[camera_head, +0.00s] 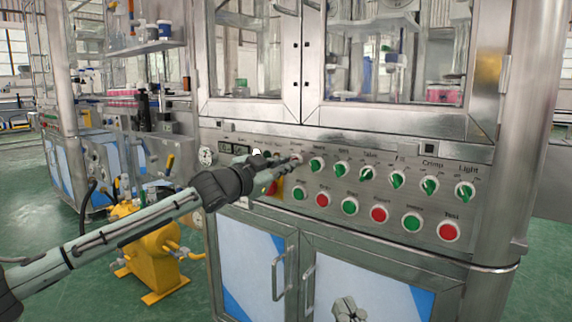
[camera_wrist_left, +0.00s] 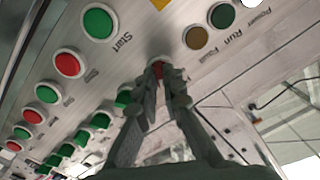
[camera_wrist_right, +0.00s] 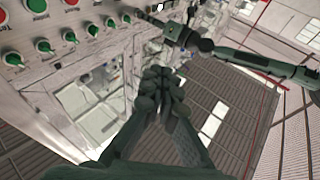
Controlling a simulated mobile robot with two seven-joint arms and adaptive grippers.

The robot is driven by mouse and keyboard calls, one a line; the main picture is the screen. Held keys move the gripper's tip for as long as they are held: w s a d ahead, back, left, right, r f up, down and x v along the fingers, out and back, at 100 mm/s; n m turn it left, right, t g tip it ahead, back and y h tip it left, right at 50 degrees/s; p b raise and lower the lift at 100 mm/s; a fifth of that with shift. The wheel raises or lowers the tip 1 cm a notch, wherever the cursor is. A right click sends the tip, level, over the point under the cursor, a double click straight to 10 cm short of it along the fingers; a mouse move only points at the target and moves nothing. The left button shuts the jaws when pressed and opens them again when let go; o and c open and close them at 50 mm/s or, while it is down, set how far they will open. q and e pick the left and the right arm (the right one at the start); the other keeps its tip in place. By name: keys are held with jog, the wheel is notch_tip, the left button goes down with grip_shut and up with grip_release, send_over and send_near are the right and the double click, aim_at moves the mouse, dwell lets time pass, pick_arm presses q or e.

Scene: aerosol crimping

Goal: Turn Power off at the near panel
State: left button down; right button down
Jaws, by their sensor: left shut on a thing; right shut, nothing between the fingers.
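The steel control panel (camera_head: 440,205) of the near machine carries a row of green knobs above green and red buttons. A "Power" label shows beside the lamps, near a white lamp (camera_wrist_left: 249,3). My right gripper (camera_wrist_right: 160,88) is shut and empty, away from the panel; its tips show low in the head view (camera_head: 348,310).
A green Start button (camera_wrist_left: 98,22) and a red button (camera_wrist_left: 68,64) lie close to the left gripper. Green (camera_wrist_left: 222,16) and amber (camera_wrist_left: 196,38) lamps are on its other side. Cabinet doors with handles (camera_head: 278,275) are below the panel. A yellow machine (camera_head: 155,255) stands at left.

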jog(key=d+f+g+h+p, duration=0.2)
jog(key=d+f+g+h, duration=0.15)
jog(key=f, duration=0.45)
jog(key=d+f+g+h+p, duration=0.2)
jog(key=d+f+g, duration=0.3)
jog(key=f, duration=0.3)
jog(key=s+d+f+m+g+h+p, duration=0.1)
jog(key=s+d+f+g+h+p, duration=0.1)
jog(key=s+d+f+g, duration=0.35)
jog(key=s+d+f+m+g+h+p, duration=0.1)
jog(key=s+d+f+g+h, duration=0.15)
jog(key=s+d, duration=0.45)
pick_arm(q)
jog(key=shift+n+p, duration=2.3)
jog(key=shift+n, duration=3.6)
pick_arm(e)
notch_tip(320, 180, down, 11)
jog(key=w+a+y, duration=0.1)
jog(key=w, duration=0.1)
jog(key=shift+a, duration=0.35)
pick_arm(q)
jog(key=shift+f, duration=0.1)
pick_arm(e)
jog(key=shift+f+g, duration=0.1)
jog(key=shift+g, duration=0.15)
